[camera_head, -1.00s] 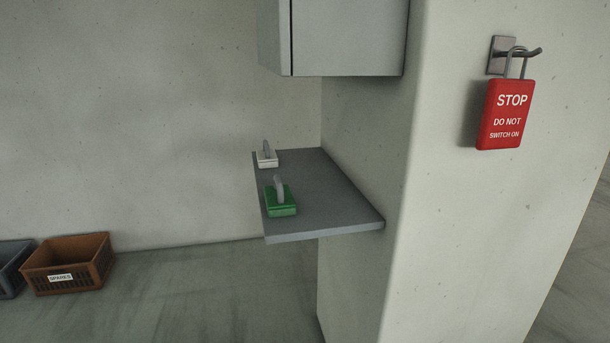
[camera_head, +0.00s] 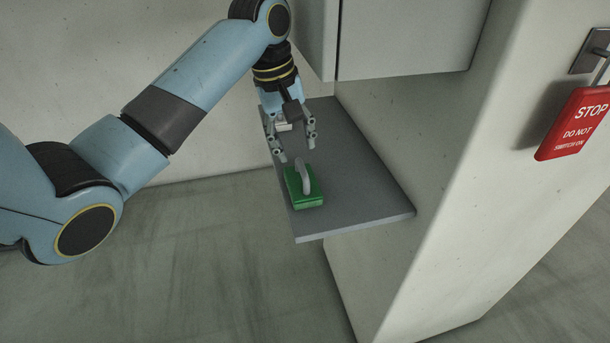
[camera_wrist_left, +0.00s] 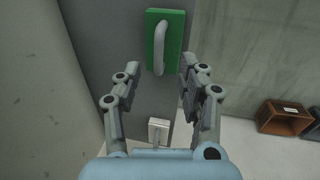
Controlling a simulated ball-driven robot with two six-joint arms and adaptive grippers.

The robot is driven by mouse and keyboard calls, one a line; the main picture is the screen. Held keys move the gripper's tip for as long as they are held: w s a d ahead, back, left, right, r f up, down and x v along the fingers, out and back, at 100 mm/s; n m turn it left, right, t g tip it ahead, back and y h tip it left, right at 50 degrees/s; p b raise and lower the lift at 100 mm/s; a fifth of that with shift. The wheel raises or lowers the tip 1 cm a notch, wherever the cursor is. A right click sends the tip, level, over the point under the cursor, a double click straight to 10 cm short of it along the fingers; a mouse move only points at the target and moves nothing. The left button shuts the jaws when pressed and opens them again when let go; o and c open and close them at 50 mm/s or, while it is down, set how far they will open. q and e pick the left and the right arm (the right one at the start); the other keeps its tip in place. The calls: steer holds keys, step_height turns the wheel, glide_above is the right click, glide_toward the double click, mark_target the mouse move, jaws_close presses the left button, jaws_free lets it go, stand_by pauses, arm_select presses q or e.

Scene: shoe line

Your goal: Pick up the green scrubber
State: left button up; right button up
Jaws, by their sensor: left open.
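The green scrubber (camera_head: 305,196), a green block with a grey arched handle, sits on the grey shelf (camera_head: 365,200) near its front left edge. It also shows at the top middle of the left wrist view (camera_wrist_left: 173,42). My left gripper (camera_head: 298,152) is open and empty, behind the scrubber in the head view, with its fingers apart and not touching it. In the left wrist view the fingertips (camera_wrist_left: 160,72) are spread just below the scrubber. My right gripper is not in view.
A grey cabinet (camera_head: 410,40) hangs above the shelf. A white pillar (camera_head: 450,200) bounds the right. A brown crate (camera_wrist_left: 284,118) stands on the floor.

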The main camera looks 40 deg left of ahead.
mark_target(302, 167)
arm_select(q)
steer(key=f, duration=0.3)
steer(key=shift+w, duration=0.25)
steer(key=shift+w+f, duration=0.2)
steer(key=shift+f, duration=0.35)
steer(key=f, duration=0.2)
steer(key=w+f, duration=0.1)
steer(key=f, duration=0.1)
steer(key=shift+w+d+f+p, duration=0.15)
steer(key=shift+p, duration=0.2)
jaws_close()
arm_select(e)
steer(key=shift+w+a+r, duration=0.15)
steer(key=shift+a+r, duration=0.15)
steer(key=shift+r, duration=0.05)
